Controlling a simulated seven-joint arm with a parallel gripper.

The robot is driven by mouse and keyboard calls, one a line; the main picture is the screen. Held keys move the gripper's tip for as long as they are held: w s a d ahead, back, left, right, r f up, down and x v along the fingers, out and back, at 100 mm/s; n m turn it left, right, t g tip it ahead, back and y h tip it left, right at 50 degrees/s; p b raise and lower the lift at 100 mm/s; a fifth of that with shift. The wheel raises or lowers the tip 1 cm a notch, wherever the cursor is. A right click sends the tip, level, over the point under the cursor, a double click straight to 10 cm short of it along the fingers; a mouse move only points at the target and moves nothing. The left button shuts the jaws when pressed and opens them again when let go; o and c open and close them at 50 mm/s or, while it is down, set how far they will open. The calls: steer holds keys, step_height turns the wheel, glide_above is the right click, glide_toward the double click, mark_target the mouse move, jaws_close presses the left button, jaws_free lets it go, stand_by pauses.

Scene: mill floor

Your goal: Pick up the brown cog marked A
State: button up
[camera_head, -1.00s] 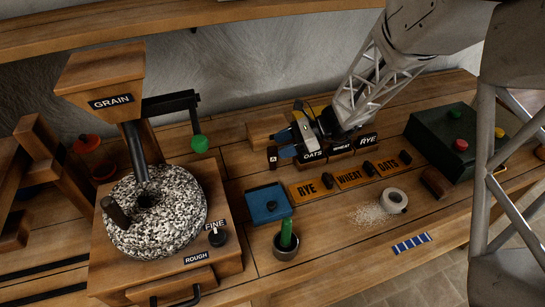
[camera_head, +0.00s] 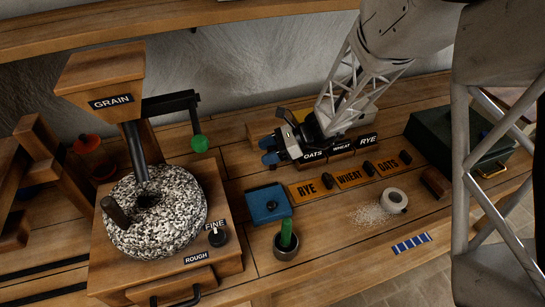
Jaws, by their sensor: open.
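My gripper (camera_head: 268,151) is at the back of the bench, left of the OATS box (camera_head: 313,155). Its two blue fingertips point left and are open, with a small gap between them. I cannot make out a brown cog or a letter A now. The gripper covers the spot where a small dark tag with an A showed before. A pale wooden block (camera_head: 259,129) stands just behind the fingers.
WHEAT (camera_head: 341,148) and RYE (camera_head: 367,141) boxes stand right of OATS. In front are a labelled wooden strip (camera_head: 349,178), a blue tray (camera_head: 268,203) and a cup with a green stick (camera_head: 286,246). The grain mill (camera_head: 155,212) stands left; a green box (camera_head: 450,135) stands right.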

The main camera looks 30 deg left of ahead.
steer(key=shift+c, duration=0.4)
steer(key=c, duration=0.9)
steer(key=shift+r, duration=5.05)
